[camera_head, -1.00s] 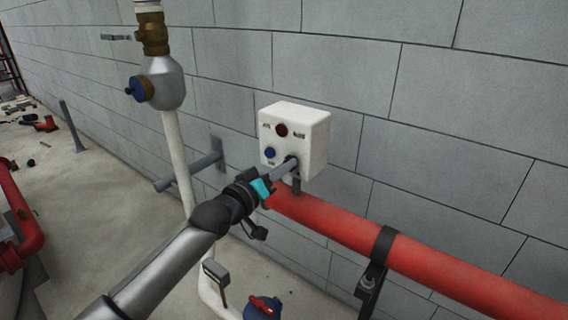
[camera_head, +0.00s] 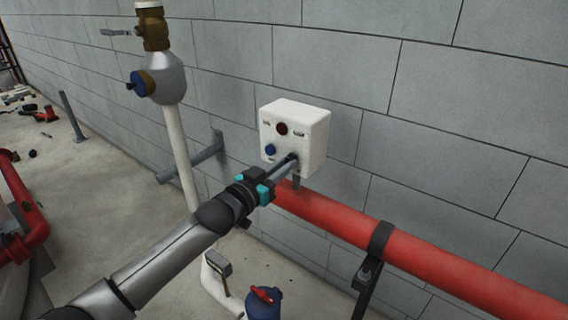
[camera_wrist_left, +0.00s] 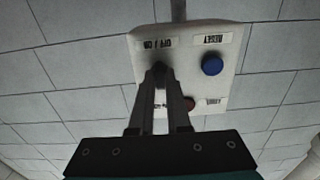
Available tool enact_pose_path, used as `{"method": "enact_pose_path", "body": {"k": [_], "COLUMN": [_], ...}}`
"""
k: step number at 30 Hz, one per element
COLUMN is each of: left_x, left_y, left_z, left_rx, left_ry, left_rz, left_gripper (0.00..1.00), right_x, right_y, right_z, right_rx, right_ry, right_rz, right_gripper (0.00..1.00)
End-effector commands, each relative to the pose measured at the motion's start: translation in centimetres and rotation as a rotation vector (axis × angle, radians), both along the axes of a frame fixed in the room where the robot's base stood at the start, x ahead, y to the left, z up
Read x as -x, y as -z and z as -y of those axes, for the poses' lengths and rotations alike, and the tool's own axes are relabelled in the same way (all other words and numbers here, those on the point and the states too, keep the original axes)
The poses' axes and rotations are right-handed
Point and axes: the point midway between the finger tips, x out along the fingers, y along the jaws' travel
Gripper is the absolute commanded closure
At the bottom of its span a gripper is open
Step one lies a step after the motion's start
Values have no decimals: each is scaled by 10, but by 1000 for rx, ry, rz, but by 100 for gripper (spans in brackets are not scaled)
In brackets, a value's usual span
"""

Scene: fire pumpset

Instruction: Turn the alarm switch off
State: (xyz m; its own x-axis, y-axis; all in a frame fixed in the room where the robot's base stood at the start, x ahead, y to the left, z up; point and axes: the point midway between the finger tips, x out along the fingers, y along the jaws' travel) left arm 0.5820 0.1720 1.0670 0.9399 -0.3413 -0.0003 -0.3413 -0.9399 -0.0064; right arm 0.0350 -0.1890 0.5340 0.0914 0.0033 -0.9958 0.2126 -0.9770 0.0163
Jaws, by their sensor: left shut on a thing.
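The white alarm box (camera_head: 314,136) is on the grey block wall, above the red pipe. Its front has a dark red round part (camera_head: 282,129) and a blue button (camera_head: 270,149). My left gripper (camera_head: 289,162) reaches the lower right of the box's front. In the left wrist view the box (camera_wrist_left: 219,68) appears upside down, with an OFF / ON label by the switch (camera_wrist_left: 159,71). The left gripper's fingers (camera_wrist_left: 160,84) are shut on this dark switch and hide much of it. The blue button (camera_wrist_left: 212,65) is beside them, apart. My right gripper is not in view.
A red pipe (camera_head: 345,225) runs below the box, held by a black bracket (camera_head: 379,243). A white vertical pipe (camera_head: 178,150) with a valve (camera_head: 163,80) stands to the left. A blue valve with a red handle (camera_head: 263,301) is low in front.

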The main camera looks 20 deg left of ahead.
Motion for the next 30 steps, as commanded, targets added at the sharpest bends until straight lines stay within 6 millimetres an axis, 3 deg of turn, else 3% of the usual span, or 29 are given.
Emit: {"method": "enact_pose_path", "body": {"k": [12,13,21,30], "left_x": [0,0,0,2], "left_y": [0,0,0,0], "left_z": [0,0,0,-1], "left_rx": [-13,-13,-10,-8], "left_ry": [0,0,0,0], "left_rz": [3,3,2,3], "left_gripper": [100,84,55,55], "right_x": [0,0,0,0], "right_y": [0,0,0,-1], "right_z": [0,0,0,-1], "right_rx": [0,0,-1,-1], "right_ry": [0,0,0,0], "right_rz": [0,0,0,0], "right_gripper": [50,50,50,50]}}
